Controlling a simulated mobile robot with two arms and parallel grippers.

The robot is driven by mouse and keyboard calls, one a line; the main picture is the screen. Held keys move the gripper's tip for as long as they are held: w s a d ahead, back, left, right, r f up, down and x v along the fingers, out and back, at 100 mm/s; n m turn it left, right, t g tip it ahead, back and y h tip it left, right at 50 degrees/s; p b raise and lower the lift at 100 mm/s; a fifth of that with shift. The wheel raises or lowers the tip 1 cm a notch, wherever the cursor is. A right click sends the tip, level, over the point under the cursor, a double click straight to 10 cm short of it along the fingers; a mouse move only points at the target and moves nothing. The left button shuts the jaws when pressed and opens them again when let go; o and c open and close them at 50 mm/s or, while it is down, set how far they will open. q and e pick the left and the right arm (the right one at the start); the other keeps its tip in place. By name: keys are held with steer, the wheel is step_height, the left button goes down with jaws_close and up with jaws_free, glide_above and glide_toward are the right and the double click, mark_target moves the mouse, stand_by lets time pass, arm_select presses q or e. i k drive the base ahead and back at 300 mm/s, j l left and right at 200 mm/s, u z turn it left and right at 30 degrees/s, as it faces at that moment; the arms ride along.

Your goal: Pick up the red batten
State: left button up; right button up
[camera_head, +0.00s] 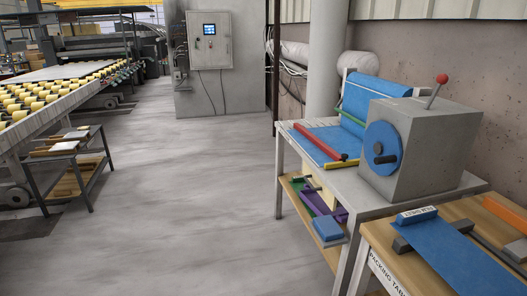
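A long red batten (318,142) lies slanting across the blue sheet (330,133) on the grey table (345,185) at the right. A green bar (353,118) lies along the blue material behind. Neither of my grippers shows in the head view.
A grey machine (425,140) with a blue handwheel and red-knobbed lever stands on the table's right side. A packing table (395,268) is in front. A low shelf holds several coloured pieces. The roller conveyor (40,115) is at left; the middle floor is clear.

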mark_target(334, 155)
steer(key=i+j+z, duration=0.3)
steer(key=i, duration=0.15)
steer(key=i+j+z, duration=0.2)
steer(key=i+z, duration=0.15)
steer(key=i+j+z, duration=0.1)
steer(key=i+z, duration=0.2)
steer(key=z, duration=0.15)
steer(key=i+j+z, duration=0.15)
steer(key=z, duration=0.3)
steer(key=i, duration=0.1)
